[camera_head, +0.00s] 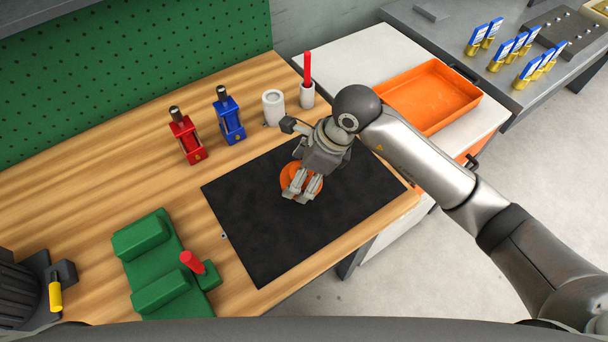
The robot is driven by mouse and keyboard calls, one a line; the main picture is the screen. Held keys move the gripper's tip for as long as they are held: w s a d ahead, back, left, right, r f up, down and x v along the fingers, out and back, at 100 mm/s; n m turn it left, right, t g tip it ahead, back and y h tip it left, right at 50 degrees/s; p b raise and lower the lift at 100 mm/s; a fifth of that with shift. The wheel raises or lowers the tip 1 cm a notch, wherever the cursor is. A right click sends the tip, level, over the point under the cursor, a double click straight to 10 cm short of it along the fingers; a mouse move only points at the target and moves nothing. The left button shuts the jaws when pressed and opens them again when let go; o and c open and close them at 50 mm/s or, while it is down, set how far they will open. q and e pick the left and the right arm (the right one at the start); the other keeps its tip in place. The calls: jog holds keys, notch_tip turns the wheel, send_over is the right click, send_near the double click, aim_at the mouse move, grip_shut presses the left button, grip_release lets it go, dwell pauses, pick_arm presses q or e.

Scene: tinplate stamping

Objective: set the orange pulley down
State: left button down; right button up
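The orange pulley (287,184) is a round piece at the middle of the black mat (265,235). My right gripper (302,194) comes in from the right and points down over the pulley. Its fingers cover much of the pulley, and some orange shows between and around them. The frame does not show clearly whether the fingers grip the pulley or stand apart beside its middle. I also cannot tell whether the pulley rests on the mat or hangs just above it. My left gripper is not in view.
A red tool (187,138), a blue tool (229,118) and white cylinders (273,108) stand behind the mat. A green fixture (160,262) with a red peg is at left. An orange tray (428,97) lies at right. The mat's front part is clear.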

jog(key=shift+w+d+f, duration=0.15)
jog(key=shift+w+f, duration=0.2)
jog(key=shift+f, duration=0.05)
jog(key=f+p, duration=0.1)
jog(key=f, duration=0.1)
jog(key=shift+w+f+p, duration=0.2)
jog(key=shift+f+p, duration=0.15)
jog(key=shift+f, duration=0.45)
jog(key=shift+f, duration=0.1)
jog(key=o, duration=1.4)
jog(key=shift+d, duration=0.1)
jog(key=shift+o, duration=0.2)
